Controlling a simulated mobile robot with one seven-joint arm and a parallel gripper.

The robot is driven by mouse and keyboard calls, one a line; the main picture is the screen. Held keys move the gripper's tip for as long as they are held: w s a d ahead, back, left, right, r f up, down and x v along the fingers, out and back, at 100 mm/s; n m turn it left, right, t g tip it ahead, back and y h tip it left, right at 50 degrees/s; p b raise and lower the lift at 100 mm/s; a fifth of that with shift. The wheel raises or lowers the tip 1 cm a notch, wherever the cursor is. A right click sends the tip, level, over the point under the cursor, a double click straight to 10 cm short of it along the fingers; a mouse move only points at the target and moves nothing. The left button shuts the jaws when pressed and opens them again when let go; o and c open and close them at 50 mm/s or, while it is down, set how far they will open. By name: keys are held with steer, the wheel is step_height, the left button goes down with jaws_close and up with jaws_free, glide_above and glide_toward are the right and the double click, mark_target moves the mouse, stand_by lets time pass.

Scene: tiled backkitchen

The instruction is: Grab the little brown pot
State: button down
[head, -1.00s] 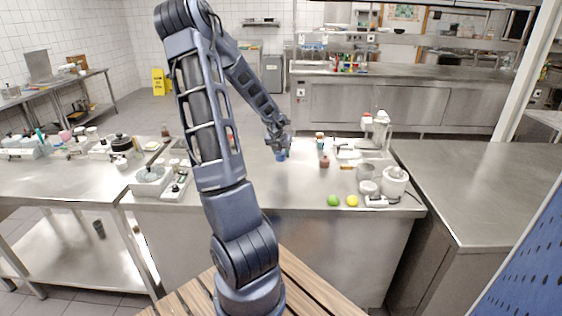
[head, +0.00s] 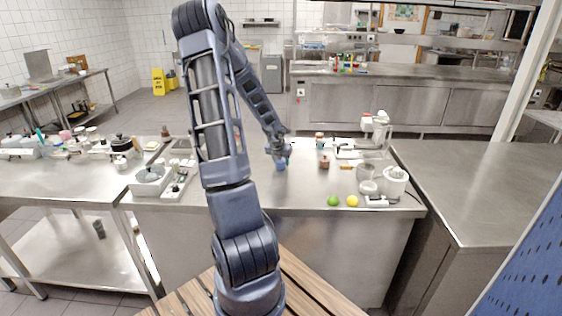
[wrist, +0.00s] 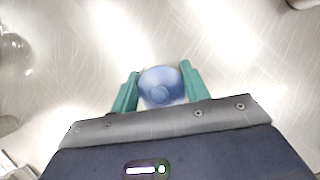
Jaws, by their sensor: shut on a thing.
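The little brown pot (head: 324,162) stands on the steel counter in the head view, to the right of my gripper (head: 281,157) and apart from it. My gripper is shut on a small round blue object (wrist: 162,86), which sits between the green fingers (wrist: 160,88) in the wrist view. The blue object also shows below the gripper in the head view (head: 280,165). I cannot tell whether it touches the counter. A dark edge at the top right of the wrist view is too cut off to name.
A green fruit (head: 333,201) and a yellow fruit (head: 352,201) lie at the counter's front edge. A white appliance (head: 395,182) stands at the right. A jar (head: 320,141) stands behind the pot. The counter (head: 240,190) is bare in front of the gripper.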

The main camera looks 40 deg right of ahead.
steer(key=shift+f, duration=0.1)
steer(key=c, duration=0.7)
jaws_free()
steer(key=shift+v, duration=0.9)
steer(key=v, duration=1)
steer(key=shift+a, duration=0.1)
